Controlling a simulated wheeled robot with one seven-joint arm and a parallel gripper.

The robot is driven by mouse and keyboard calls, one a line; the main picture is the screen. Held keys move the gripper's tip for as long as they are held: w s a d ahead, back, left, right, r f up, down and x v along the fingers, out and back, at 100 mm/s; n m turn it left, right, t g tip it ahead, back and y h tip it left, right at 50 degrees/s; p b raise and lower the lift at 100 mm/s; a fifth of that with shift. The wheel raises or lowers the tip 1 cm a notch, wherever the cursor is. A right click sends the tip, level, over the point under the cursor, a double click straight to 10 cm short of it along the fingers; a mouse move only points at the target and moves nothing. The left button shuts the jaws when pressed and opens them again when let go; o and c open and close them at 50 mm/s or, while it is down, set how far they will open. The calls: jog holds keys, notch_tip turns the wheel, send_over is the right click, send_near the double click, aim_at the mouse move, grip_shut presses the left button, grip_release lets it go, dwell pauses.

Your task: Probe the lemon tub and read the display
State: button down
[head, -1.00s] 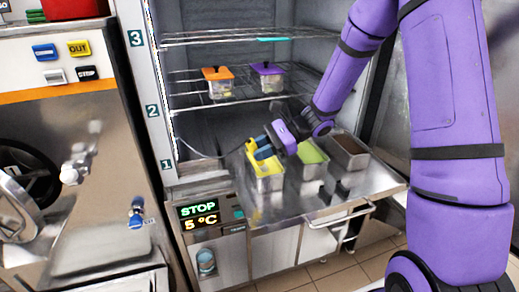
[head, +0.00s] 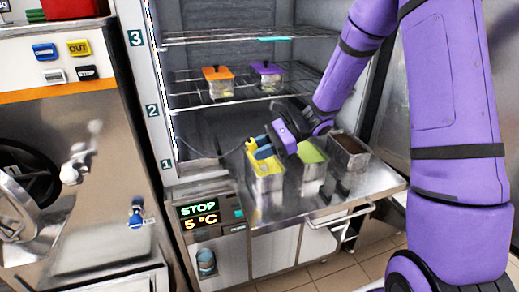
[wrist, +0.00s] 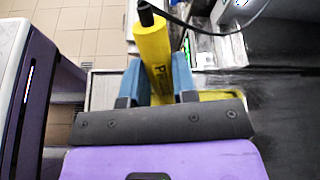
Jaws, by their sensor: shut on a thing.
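My gripper (head: 268,143) is shut on a yellow probe (wrist: 153,55) with a black cable end. In the head view the probe (head: 253,147) is at the opening of the lemon tub (head: 267,184), a steel tub with yellow contents at the left of the pulled-out tray. The wrist view shows a strip of yellow (wrist: 222,95) behind the probe. The probe's lower end is hidden, so I cannot tell how deep it sits. The display (head: 199,216) on the cabinet front reads STOP and 5 °C.
A tub with green contents (head: 312,176) and one with brown contents (head: 349,153) stand right of the lemon tub on the steel tray (head: 290,209). Two lidded containers, orange (head: 218,83) and purple (head: 267,76), sit on a wire shelf above. A cable runs left from the probe.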

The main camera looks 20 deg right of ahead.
notch_tip(320, 180, up, 10)
dwell(1.5)
dwell(0.3)
